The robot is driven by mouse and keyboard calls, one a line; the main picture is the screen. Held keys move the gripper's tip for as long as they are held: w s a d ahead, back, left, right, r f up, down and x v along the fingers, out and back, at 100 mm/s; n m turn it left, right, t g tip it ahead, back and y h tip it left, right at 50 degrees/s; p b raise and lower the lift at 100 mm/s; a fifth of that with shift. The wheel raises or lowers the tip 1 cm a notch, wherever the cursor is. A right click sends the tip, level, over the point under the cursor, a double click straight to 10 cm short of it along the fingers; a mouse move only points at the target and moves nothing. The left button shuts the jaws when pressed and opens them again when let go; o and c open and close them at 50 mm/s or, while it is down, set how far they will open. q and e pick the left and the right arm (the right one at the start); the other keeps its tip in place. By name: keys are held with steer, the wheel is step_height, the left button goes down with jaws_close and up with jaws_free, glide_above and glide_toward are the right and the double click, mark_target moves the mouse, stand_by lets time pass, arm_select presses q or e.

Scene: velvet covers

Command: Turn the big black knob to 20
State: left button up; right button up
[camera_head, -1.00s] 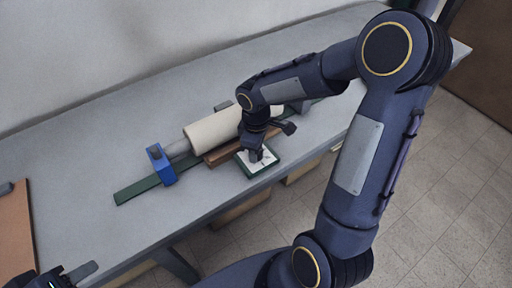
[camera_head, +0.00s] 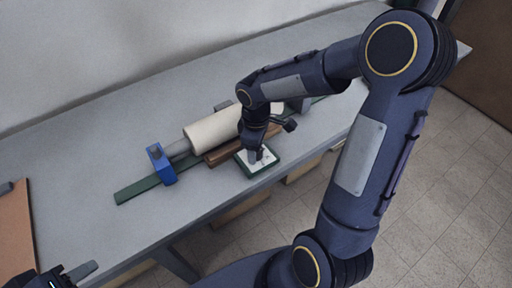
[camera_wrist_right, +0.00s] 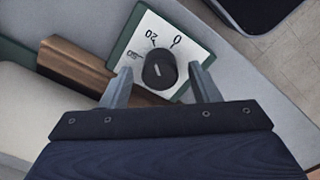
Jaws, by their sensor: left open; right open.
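The big black knob (camera_wrist_right: 160,70) sits on a white dial plate (camera_wrist_right: 178,27) with a green border. The plate shows 0, 20 and a third, blurred number. A short pale line shows on the knob, but I cannot tell which number it points at. My right gripper (camera_wrist_right: 159,74) is open, with one finger on each side of the knob; contact is not clear. In the head view, the right gripper (camera_head: 256,155) comes down over the plate (camera_head: 268,157) and hides the knob. My left gripper (camera_head: 72,274) is at the bottom left corner, away from the dial.
A cream roller (camera_head: 212,131) lies behind the dial, beside a brown wooden strip (camera_head: 222,153). A blue block (camera_head: 161,165) stands on a green rail (camera_head: 138,189) to the left.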

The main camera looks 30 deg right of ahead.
step_height(320, 180, up, 7)
steer(key=shift+f+p, duration=0.1)
steer(key=shift+p, duration=0.25)
stand_by(0.3)
steer(key=shift+s+r, duration=0.2)
steer(key=shift+r, duration=0.1)
steer(key=s+a+r+m+t+y+p, duration=0.2)
steer(key=s+r+m, duration=0.2)
steer(key=s, duration=0.4)
steer(key=s+a+r+m+t+y+p, duration=0.1)
steer(key=s+a+r+m+t+p, duration=0.1)
steer(key=s+r+m, duration=0.3)
steer(key=s+m+t, duration=0.1)
steer(key=s, duration=0.2)
steer(key=shift+s+t+y, duration=0.25)
steer(key=shift+t+y, duration=0.05)
steer(key=shift+y, duration=0.1)
steer(key=shift+r, duration=0.1)
